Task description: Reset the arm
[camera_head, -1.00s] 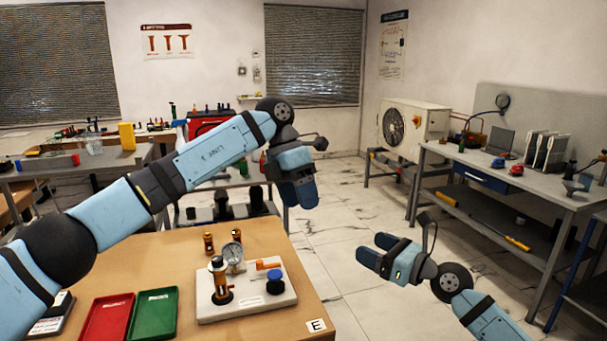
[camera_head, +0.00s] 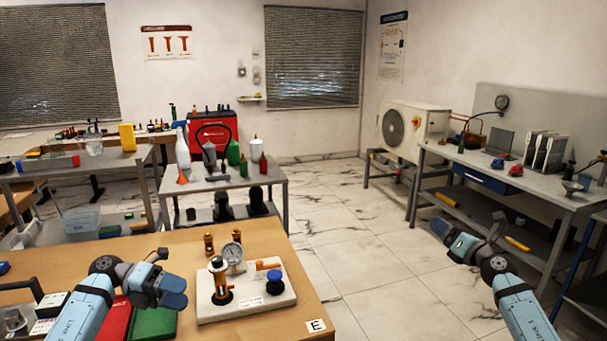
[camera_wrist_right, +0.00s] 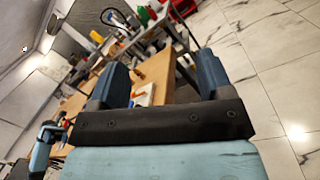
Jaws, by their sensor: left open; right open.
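My left gripper (camera_head: 172,292) is low at the left, above the wooden table near the red tray (camera_head: 117,318) and the green tray (camera_head: 152,325). It is open and I see nothing in it. My right gripper (camera_head: 448,236) is at the right, over the floor and clear of the table. It is open and empty; its two blue fingers stand apart in the right wrist view (camera_wrist_right: 158,82). The gauge rig (camera_head: 246,306) is a white base with a round gauge (camera_head: 232,252), a brass fitting, an orange lever and a blue knob. It lies to the right of my left gripper.
A cart (camera_head: 278,178) with bottles stands behind. A grey workbench (camera_head: 535,187) is at the right. Floor between is clear.

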